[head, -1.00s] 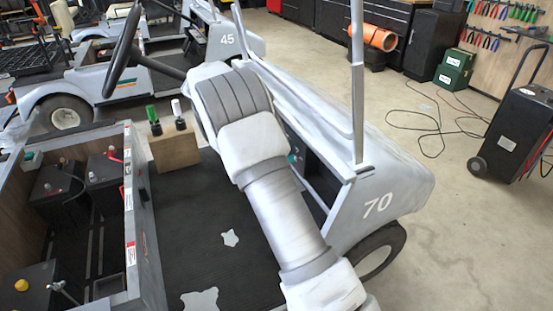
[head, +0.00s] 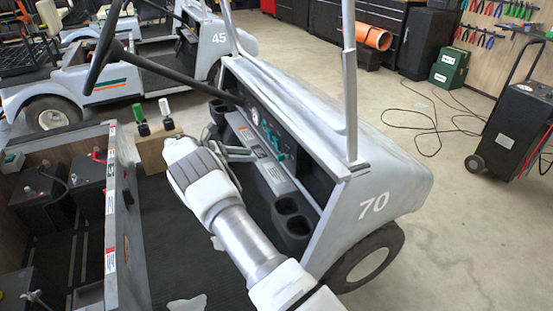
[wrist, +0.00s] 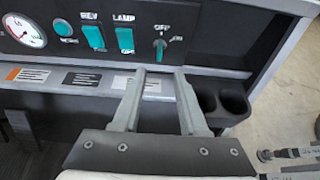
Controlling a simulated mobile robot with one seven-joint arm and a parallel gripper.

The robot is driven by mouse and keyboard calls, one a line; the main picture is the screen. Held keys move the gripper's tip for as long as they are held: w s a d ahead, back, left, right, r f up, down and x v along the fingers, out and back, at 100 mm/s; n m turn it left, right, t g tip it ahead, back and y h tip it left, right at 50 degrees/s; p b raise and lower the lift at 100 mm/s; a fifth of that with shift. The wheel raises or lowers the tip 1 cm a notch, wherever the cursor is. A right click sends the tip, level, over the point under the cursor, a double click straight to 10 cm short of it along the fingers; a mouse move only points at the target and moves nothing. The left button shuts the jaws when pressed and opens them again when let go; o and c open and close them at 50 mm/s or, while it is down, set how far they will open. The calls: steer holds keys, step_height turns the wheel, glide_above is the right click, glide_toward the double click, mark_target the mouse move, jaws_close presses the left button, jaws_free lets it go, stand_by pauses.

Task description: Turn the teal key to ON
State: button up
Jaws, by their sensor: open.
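The teal key (wrist: 160,46) is on the dark dash panel in the wrist view, with OFF printed above it and ON to its right. It stands roughly upright, towards OFF. My gripper (wrist: 160,72) is open and empty. Its two fingers point at the panel, below the key and to either side of it in the picture, not touching it. In the head view my gripper (head: 238,153) is inside the cart in front of the dash (head: 255,112). The key is too small to make out surely there.
Left of the key are a teal LAMP rocker (wrist: 124,40), a teal REV rocker (wrist: 94,37), a teal round button (wrist: 63,27) and a gauge (wrist: 25,30). A cup holder (wrist: 234,104) is at the right. A roof post (head: 349,90) and steering wheel (head: 112,45) flank the arm.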

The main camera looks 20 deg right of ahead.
mark_target(282, 157)
steer(key=b+x, duration=0.1)
steer(key=x, duration=1.1)
steer(key=shift+b, duration=0.3)
jaws_close()
